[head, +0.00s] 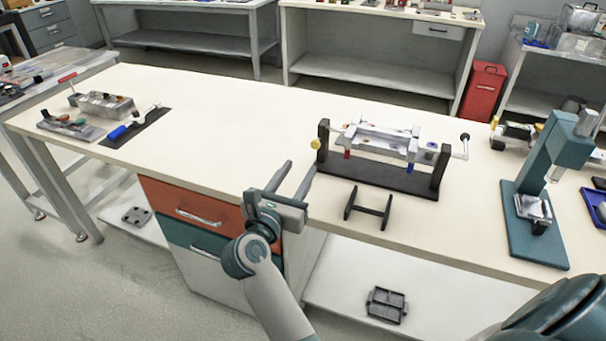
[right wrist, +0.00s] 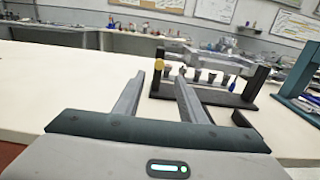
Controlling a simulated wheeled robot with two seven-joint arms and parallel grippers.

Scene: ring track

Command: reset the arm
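My right gripper (head: 304,166) is open and empty, just over the front edge of the long cream workbench (head: 230,115). Its two fingers point away from me, with clear space between them; they also show in the right wrist view (right wrist: 158,92). To the right of it on the bench stands the track fixture (head: 425,181), a black frame holding a silver rail with red and blue parts below. The fingers look apart from it. The fixture also shows beyond the fingers in the right wrist view (right wrist: 252,85). My left gripper is not in view.
A small black stand (head: 367,208) sits in front of the fixture. A teal press (head: 535,225) stands at the right. Tools lie on a dark mat (head: 150,128) at the left. Orange and teal drawers (head: 200,212) are under the bench. The bench's middle is clear.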

